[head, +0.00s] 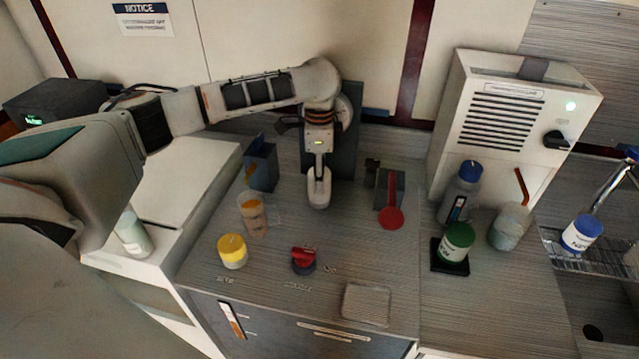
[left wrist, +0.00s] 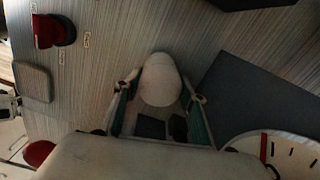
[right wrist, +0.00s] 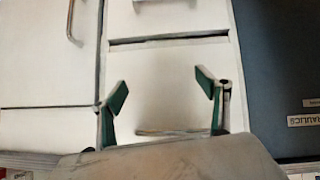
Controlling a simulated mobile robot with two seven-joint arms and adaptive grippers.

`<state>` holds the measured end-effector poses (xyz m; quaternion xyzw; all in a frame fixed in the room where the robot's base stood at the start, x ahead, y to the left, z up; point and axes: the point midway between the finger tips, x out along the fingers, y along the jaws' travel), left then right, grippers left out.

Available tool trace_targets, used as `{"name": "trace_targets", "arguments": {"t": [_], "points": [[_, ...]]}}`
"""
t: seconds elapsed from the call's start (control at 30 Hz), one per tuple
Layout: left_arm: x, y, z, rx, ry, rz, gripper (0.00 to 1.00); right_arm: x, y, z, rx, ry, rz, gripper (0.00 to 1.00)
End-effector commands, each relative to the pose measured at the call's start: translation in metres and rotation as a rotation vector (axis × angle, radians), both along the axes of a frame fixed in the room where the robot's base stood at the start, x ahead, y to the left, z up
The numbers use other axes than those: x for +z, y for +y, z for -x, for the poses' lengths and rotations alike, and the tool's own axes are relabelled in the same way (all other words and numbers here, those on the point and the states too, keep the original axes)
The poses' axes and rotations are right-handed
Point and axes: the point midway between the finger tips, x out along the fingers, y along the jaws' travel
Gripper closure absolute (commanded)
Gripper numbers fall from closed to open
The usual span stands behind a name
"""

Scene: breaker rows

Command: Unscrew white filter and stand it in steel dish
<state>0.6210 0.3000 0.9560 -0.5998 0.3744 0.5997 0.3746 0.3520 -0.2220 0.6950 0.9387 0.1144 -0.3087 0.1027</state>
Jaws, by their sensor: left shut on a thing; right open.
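My left gripper (head: 318,168) points down above the counter in front of a dark upright panel (head: 346,150). It is shut on the white filter (head: 319,192), a rounded white body. In the left wrist view the filter (left wrist: 160,82) sits between the two fingers. Its upper end is hidden, so I cannot tell whether it is still screwed to anything. A grey square flat piece (head: 366,304) lies at the counter's front; I cannot tell whether it is the steel dish. My right gripper (right wrist: 163,100) is open and empty, facing white drawer fronts.
A yellow-lidded jar (head: 232,251), a clear cup (head: 253,214) and a red-topped dark piece (head: 303,260) stand on the counter. A red round piece (head: 391,218) is right of the filter. Bottles (head: 456,246) and a white machine (head: 505,130) stand at right.

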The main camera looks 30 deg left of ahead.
Motion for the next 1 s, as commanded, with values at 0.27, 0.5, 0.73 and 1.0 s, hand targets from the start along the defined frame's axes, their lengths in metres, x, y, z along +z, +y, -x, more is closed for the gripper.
{"name": "trace_targets", "arguments": {"t": [0.27, 0.5, 0.73, 1.0], "points": [[-0.0004, 0.0000, 0.0004, 0.356, 0.001, 0.000, 0.80, -0.0004, -0.0019, 0.0002, 0.004, 0.000, 0.006, 0.25], [-0.0003, 0.0001, 0.0002, 0.665, 0.000, 0.000, 0.80, -0.0007, -0.0042, 0.0005, 0.009, 0.000, 0.011, 0.25], [-0.0006, 0.0001, 0.0005, 0.855, 0.001, 0.000, 0.80, -0.0007, -0.0039, 0.0004, 0.008, 0.000, 0.011, 0.25], [-0.0007, 0.0000, 0.0005, 0.866, 0.001, 0.000, 0.49, -0.0003, -0.0016, 0.0001, 0.003, 0.000, 0.004, 0.25]]}}
